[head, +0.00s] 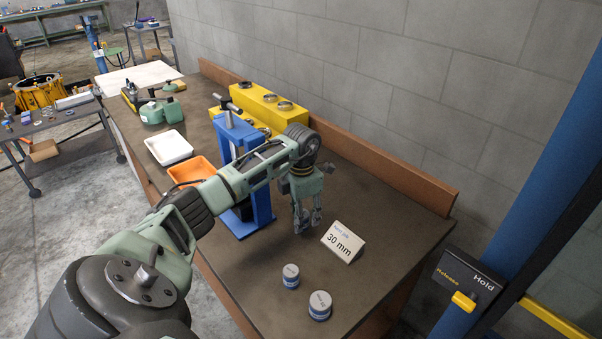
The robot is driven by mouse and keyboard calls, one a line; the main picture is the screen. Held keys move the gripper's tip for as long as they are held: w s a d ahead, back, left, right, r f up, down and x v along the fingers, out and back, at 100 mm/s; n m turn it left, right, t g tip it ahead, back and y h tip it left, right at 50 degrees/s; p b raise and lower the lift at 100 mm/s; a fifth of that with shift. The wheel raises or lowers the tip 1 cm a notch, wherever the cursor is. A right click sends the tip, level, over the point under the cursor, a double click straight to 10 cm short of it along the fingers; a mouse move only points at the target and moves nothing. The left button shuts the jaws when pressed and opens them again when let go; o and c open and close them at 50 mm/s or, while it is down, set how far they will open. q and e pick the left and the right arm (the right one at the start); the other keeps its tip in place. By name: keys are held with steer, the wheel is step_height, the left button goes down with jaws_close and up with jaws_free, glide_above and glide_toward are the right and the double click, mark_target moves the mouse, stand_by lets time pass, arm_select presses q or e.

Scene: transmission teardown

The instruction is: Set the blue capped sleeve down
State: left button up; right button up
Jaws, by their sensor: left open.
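Two short blue sleeves with pale caps stand upright on the dark bench top in the head view. The smaller one (291,276) is to the left, and the larger one (320,306) is to the right and nearer to me. My left gripper (308,226) points down and is open, with nothing seen between its fingers. It is farther back than both sleeves and apart from them, just left of the white "30 mm" sign (343,242). The small writing on the caps is hard to read. My right gripper is out of view.
A blue press frame (262,190) stands left of my left gripper. Behind are a yellow block (262,105), an orange tray (193,169) and a white tray (169,148). A raised brown ledge (385,165) runs along the wall. The bench (245,270) is bare left of the sleeves.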

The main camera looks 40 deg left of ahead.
arm_select(q)
steer(key=shift+r, duration=0.45)
step_height(320, 180, up, 12)
steer(key=b, duration=0.3)
steer(key=shift+f, duration=0.25)
